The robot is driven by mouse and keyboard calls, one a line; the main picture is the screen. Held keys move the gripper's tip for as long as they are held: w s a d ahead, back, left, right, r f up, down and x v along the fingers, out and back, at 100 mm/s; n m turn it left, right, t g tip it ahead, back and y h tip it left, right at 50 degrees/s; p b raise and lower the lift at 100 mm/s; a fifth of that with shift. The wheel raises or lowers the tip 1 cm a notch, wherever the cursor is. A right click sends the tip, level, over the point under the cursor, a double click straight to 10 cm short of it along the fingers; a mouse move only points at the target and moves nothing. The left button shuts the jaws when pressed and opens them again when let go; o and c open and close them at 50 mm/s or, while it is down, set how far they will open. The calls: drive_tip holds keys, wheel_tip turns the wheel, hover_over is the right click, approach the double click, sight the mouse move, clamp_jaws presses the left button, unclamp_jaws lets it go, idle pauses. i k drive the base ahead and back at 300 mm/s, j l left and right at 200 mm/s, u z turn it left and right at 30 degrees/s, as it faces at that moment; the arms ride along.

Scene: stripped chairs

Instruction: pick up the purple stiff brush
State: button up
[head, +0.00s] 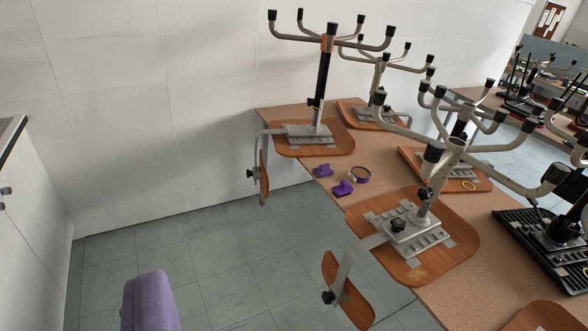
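Two small dark purple objects lie on the wooden table, between chair seats that rest upside down on it. One purple object (322,170) is nearer the table's left edge. The other purple object (343,188) lies a little nearer to me and to the right, by the front edge. Both are small in the picture, and I cannot tell which is the stiff brush. No gripper fingers show, and nothing is seen touching either object.
A round purple-rimmed item (359,175) lies just right of them. Upturned chairs (317,135) (412,235) have legs standing high around them, and their backrests hang over the table edge. Tiled floor (235,255) is open at left.

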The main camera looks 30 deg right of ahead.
sight(344, 189)
drive_tip(key=i+z, duration=0.15)
drive_tip(key=i, duration=0.75)
drive_tip(key=i+z, duration=0.15)
drive_tip(key=i, duration=0.75)
drive_tip(key=i+z, duration=0.3)
drive_tip(key=i, duration=0.2)
drive_tip(key=i+j+z, duration=0.3)
drive_tip(key=i, duration=0.2)
drive_tip(key=i+z, duration=0.35)
drive_tip(key=z, duration=0.15)
drive_tip(key=i+j+z, duration=0.1)
drive_tip(key=i+z, duration=0.35)
drive_tip(key=i+j+z, duration=0.2)
drive_tip(key=z, duration=0.3)
